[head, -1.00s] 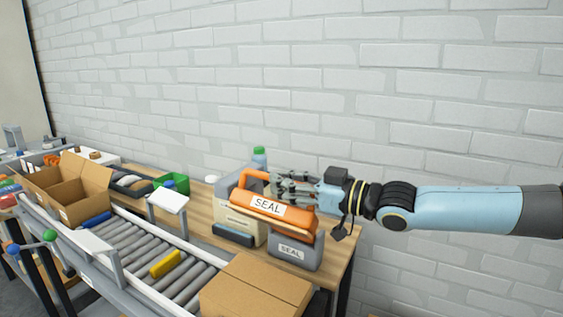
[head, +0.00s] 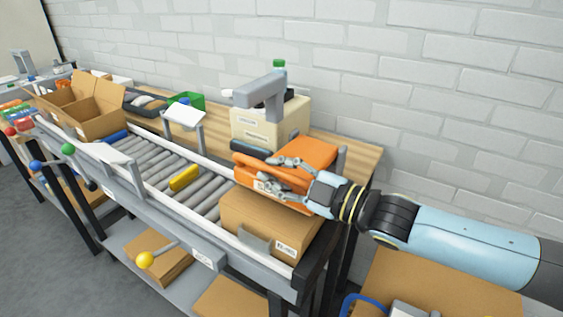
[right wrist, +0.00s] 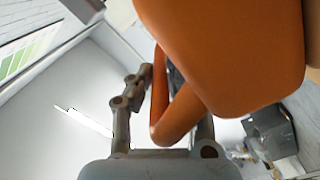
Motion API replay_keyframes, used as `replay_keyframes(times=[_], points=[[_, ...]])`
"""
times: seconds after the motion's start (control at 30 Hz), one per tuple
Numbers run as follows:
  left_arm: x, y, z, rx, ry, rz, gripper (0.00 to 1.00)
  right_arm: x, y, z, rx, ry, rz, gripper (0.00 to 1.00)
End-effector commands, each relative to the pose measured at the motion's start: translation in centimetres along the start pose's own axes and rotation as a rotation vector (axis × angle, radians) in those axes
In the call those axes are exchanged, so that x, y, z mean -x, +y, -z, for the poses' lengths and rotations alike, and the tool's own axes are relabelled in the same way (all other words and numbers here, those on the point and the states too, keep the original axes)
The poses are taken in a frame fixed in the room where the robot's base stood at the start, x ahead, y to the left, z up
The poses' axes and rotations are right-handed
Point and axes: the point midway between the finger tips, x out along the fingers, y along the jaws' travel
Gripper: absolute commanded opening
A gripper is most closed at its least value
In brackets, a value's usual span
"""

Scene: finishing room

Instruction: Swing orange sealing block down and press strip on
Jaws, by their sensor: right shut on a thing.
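The orange sealing block (head: 316,152) is swung down over the closed brown carton (head: 262,220) at the right end of the roller conveyor. Its front edge is close above or on the carton top; I cannot tell if it touches. My right gripper (head: 272,176) is shut on the block's orange handle. The handle (right wrist: 180,118) and the block (right wrist: 225,50) fill much of the right wrist view, with the handle between the fingers. The strip is hidden beneath the block and my fingers. My left gripper is not in view.
A grey arm on a beige machine (head: 262,95) stands behind the block. The roller conveyor (head: 150,160) carries a yellow piece (head: 184,178). An open carton (head: 90,105) stands at the left.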

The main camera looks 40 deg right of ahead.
Motion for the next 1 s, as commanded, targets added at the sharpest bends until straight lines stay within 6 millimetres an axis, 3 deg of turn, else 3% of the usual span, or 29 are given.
replay_keyframes(times=[0.6, 0.63, 0.8, 1.0], points=[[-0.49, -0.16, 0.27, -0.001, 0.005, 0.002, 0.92, -0.04, -0.86, -0.34, 0.042, 0.001, -0.003, 0.00], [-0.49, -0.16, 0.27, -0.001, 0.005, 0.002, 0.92, -0.04, -0.86, -0.34, 0.042, 0.001, -0.003, 0.17], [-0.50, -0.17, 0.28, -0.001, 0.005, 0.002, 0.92, -0.03, -0.86, -0.34, 0.042, 0.001, -0.003, 0.38], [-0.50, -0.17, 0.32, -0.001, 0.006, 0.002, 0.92, -0.02, -0.87, -0.34, 0.042, 0.001, -0.002, 0.38]])
